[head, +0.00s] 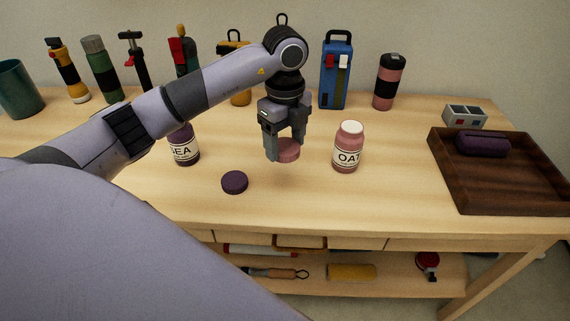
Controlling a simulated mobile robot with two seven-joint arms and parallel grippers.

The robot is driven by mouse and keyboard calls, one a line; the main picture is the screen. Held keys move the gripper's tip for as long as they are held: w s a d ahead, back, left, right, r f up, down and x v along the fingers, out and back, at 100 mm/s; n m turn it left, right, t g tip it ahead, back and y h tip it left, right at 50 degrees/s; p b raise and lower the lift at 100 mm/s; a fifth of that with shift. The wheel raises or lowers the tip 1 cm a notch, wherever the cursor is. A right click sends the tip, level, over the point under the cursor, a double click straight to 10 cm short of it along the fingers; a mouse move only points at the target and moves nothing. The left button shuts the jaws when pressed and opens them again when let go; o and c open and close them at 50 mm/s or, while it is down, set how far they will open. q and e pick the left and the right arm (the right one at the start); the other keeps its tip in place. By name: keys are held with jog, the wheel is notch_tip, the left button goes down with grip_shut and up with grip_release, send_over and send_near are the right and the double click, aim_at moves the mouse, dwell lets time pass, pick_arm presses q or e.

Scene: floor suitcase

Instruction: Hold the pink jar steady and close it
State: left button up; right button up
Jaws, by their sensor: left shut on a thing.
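The pink jar (348,149) with a white label reading "OAT" stands upright on the wooden table, right of the middle. Its top shows a pale rim with no lid on it. My left gripper (284,147) points down to the left of the jar, shut on a round pink lid (289,151). The lid looks to be just above the table, apart from the jar; its exact height is hard to tell. My right gripper is not in the view.
A purple jar (184,147) is partly behind my left arm, and a purple lid (234,182) lies in front. A dark wooden tray (502,198) holding a purple case (483,144) is at right. Bottles and tools line the back, including a blue case (336,75).

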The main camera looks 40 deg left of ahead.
aim_at(285, 146)
pick_arm(q)
notch_tip(285, 146, up, 9)
jog(key=p, duration=0.1)
dwell(0.4)
